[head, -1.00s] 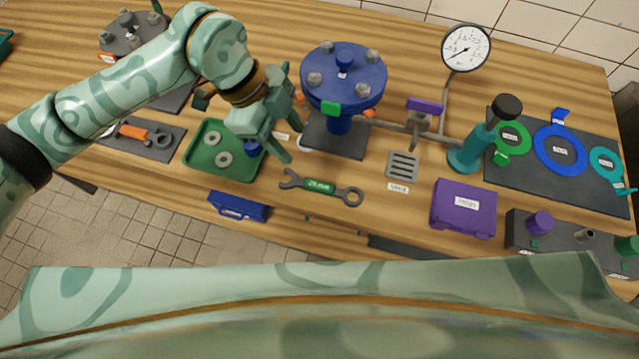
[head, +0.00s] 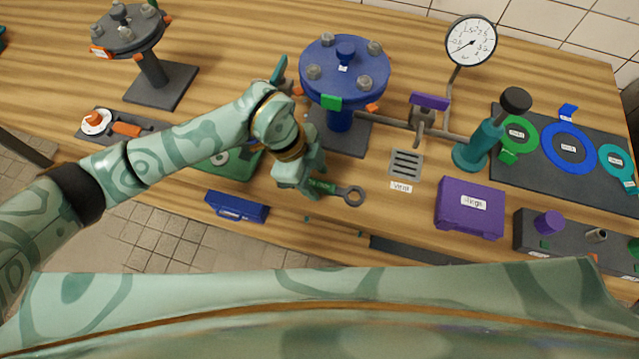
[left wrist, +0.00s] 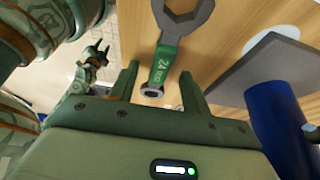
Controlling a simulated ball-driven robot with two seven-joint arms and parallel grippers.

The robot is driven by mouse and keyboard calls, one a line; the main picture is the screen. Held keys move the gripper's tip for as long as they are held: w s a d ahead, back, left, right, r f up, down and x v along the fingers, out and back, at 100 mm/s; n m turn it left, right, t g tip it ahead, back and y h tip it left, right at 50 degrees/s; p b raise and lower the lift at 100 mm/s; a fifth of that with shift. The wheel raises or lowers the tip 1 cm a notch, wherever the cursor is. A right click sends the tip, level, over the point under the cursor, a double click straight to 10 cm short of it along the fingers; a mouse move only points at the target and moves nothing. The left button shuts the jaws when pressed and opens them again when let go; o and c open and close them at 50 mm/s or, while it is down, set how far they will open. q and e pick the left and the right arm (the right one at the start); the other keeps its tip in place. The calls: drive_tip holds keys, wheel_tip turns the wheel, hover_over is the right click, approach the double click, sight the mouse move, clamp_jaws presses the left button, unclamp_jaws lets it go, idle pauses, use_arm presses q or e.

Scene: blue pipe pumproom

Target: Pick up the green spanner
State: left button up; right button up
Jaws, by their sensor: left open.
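The green spanner (head: 328,188) lies near the table's front edge, its grey ring end sticking out to the right. My left gripper (head: 302,190) is over its left part in the head view and hides the other end. In the left wrist view the spanner (left wrist: 163,65) shows its green handle marked 24 mm. It lies in line with the gap between the open fingers of my left gripper (left wrist: 158,86). I cannot tell whether they touch it. What looks like my right gripper (left wrist: 95,58) shows small at the left there, its jaw state unclear.
The blue flanged stand (head: 340,120) rises just behind the gripper. A green tray (head: 232,165) is partly hidden under my left arm. A blue case (head: 237,207) stands at the front edge, a purple case (head: 470,207) to the right. A drain grate (head: 405,163) lies between.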

use_arm(q)
drive_tip(key=shift+d+f, duration=0.2)
drive_tip(key=shift+f, duration=0.3)
clamp_jaws()
use_arm(e)
drive_tip(key=shift+f, duration=0.15)
use_arm(q)
drive_tip(key=shift+r, duration=0.1)
